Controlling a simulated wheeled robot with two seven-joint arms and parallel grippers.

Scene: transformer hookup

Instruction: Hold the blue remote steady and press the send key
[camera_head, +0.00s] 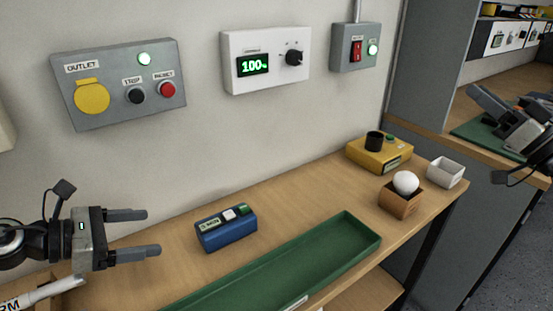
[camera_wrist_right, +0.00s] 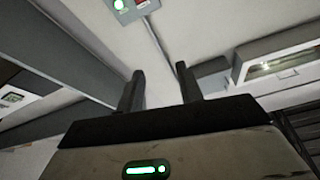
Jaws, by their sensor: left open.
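The blue remote (camera_head: 228,236) lies on the wooden bench in the head view. My right gripper (camera_head: 477,98) is at the far right of the head view, away from the remote. In the right wrist view its two fingers (camera_wrist_right: 158,85) stand apart with nothing between them.
A green tray (camera_head: 347,226) lies right of the remote. A yellow box (camera_head: 373,157), a wooden box (camera_head: 396,208) with a white ball (camera_head: 406,182) and a white box (camera_head: 447,172) stand at the bench's right end. Outlet panel (camera_head: 119,82), white dial panel (camera_head: 265,60) and switch box (camera_head: 356,47) hang on the wall.

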